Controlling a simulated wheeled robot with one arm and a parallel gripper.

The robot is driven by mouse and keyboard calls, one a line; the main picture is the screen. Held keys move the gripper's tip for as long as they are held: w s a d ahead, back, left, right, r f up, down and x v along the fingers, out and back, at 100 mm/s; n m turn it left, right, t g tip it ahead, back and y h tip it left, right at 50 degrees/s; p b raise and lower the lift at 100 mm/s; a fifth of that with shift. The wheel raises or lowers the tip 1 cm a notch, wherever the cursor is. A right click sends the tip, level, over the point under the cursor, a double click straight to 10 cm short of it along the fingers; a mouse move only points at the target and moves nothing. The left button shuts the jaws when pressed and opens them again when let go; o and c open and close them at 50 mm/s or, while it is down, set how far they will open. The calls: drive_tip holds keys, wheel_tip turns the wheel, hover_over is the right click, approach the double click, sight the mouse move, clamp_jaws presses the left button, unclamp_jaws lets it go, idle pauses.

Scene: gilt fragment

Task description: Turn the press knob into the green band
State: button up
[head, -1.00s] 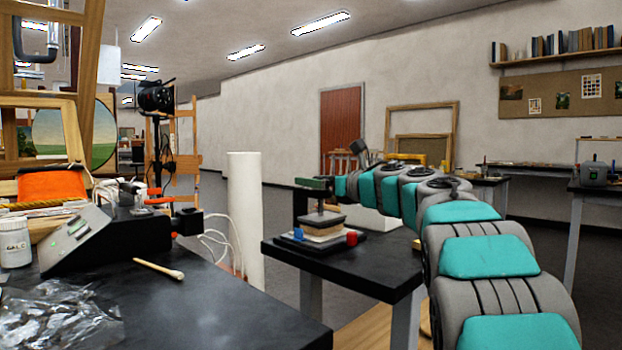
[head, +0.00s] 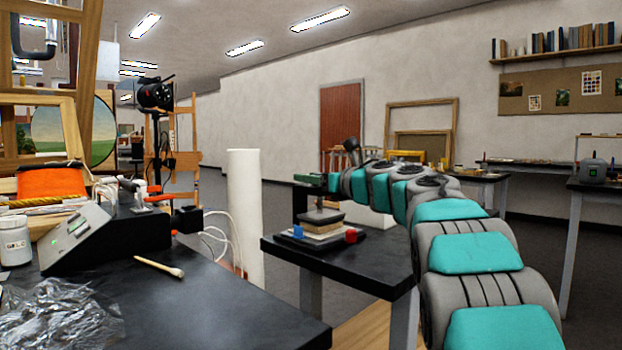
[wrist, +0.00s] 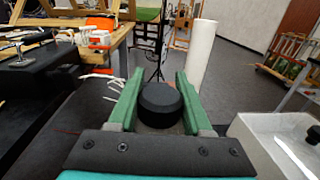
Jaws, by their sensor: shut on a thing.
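In the wrist view my gripper (wrist: 159,80) has its two green fingers on either side of a round black knob (wrist: 160,104), shut on it. In the head view my gripper (head: 312,182) is above the small press (head: 322,218) on the black side table. The press has stacked light and dark layers on a dark base. The knob cannot be made out in the head view. No green band or pointer mark can be seen in either view.
A blue piece (head: 298,231) and a red piece (head: 351,237) sit at the press base. The near black bench (head: 215,300) holds a brush (head: 158,266), a sloped device (head: 80,233) and crumpled clear film (head: 65,315). A white roll (head: 245,215) stands behind.

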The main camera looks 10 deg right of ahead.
clamp_jaws()
